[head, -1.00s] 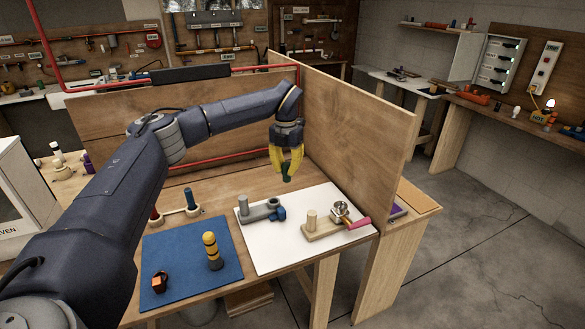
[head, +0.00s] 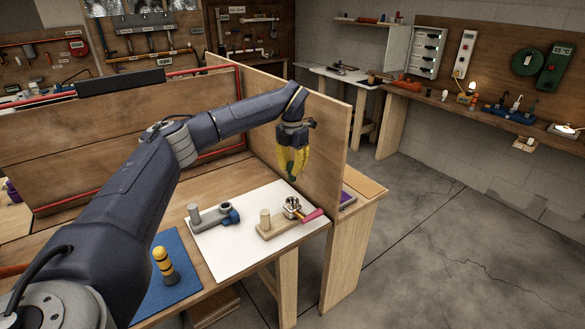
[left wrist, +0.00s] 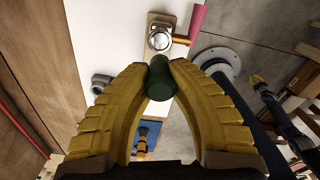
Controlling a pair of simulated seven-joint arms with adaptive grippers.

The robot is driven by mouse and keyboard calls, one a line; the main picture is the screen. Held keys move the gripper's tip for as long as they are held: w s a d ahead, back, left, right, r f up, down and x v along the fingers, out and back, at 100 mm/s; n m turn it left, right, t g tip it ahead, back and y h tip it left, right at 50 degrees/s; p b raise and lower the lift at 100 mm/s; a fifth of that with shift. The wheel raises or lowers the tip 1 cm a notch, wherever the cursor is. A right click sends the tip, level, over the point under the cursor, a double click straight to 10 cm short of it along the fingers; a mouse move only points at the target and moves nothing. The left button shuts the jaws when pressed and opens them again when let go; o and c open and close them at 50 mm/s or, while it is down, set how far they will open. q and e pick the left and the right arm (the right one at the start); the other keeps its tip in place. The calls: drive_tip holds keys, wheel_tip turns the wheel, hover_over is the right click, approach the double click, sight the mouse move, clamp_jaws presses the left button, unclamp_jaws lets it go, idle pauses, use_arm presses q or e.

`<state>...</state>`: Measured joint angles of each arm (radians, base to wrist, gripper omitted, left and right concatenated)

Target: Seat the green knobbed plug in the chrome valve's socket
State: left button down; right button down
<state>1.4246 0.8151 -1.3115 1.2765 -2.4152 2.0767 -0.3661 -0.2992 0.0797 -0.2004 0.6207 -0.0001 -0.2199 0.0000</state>
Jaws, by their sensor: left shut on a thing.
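My left gripper (head: 293,158) has yellow fingers and is shut on the green plug (head: 291,178), which points downward, above the white board. In the left wrist view the plug (left wrist: 160,78) sits between the fingertips, end toward the chrome valve. Its knob is mostly hidden. The chrome valve (head: 292,204) stands on a wooden base with a pink handle (head: 313,215). The plug is above the valve in the head view, with a gap between them. In the left wrist view the valve's round socket (left wrist: 160,40) is just beyond the plug. My right gripper (left wrist: 257,79) seems to show small at right.
A grey fitting with a blue knob (head: 234,217) is left of the chrome valve on the white board (head: 225,263). A wooden panel (head: 325,140) rises close behind and right of the gripper.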

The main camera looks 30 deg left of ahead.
sight(292, 181)
use_arm(q)
drive_tip(key=shift+f, duration=2.45)
drive_tip(key=shift+f, duration=0.3)
drive_tip(key=shift+f, duration=1.45)
drive_tip(key=shift+f, duration=1.45)
idle(1.2)
drive_tip(key=c, duration=1.2)
unclamp_jaws()
drive_tip(key=shift+c, duration=0.2)
drive_tip(key=shift+r, duration=0.15)
